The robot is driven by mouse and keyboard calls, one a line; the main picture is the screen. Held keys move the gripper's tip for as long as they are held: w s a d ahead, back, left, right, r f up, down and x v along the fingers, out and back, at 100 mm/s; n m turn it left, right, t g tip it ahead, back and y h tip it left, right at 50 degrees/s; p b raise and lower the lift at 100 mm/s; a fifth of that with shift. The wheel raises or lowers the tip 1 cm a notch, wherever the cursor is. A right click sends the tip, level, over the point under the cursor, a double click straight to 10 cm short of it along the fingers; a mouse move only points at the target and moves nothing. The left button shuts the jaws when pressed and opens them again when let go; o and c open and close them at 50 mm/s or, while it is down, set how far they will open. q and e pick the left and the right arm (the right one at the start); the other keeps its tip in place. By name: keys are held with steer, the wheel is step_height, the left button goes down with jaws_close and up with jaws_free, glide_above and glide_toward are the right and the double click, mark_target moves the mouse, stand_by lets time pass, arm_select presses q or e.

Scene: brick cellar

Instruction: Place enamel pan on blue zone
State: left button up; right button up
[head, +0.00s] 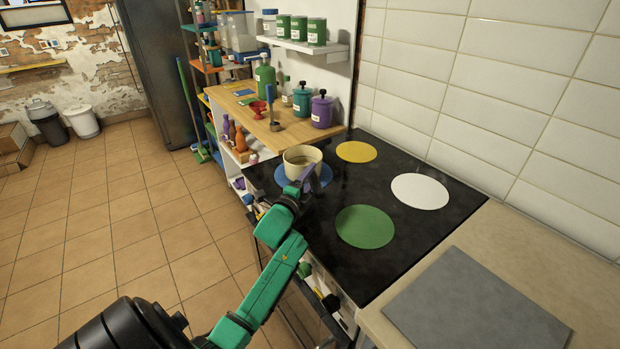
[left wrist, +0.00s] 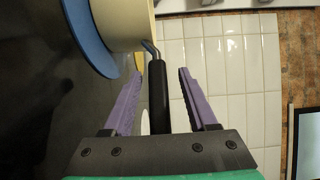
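The cream enamel pan (head: 302,160) sits upright on the blue zone (head: 280,178), a round disc at the far left of the black cooktop. The pan (left wrist: 122,22) and the blue zone (left wrist: 88,42) also show in the left wrist view, at the upper left. My left gripper (head: 318,178) is beside the pan on its near right side. In the left wrist view its purple fingers (left wrist: 158,85) are apart, with the black pan handle (left wrist: 158,95) between them and a gap on each side. My right gripper is in neither view.
The black cooktop (head: 400,238) also has yellow (head: 356,151), white (head: 420,191) and green (head: 365,227) zones, all empty. A grey board (head: 478,305) lies on the near counter. A wooden shelf top (head: 268,128) with jars and bottles stands beyond the pan. White tiles line the right wall.

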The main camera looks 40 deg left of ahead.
arm_select(q)
steer(key=b+v, duration=0.1)
steer(key=v, duration=1.1)
steer(key=shift+r+b, duration=0.1)
steer(key=shift+b, duration=0.2)
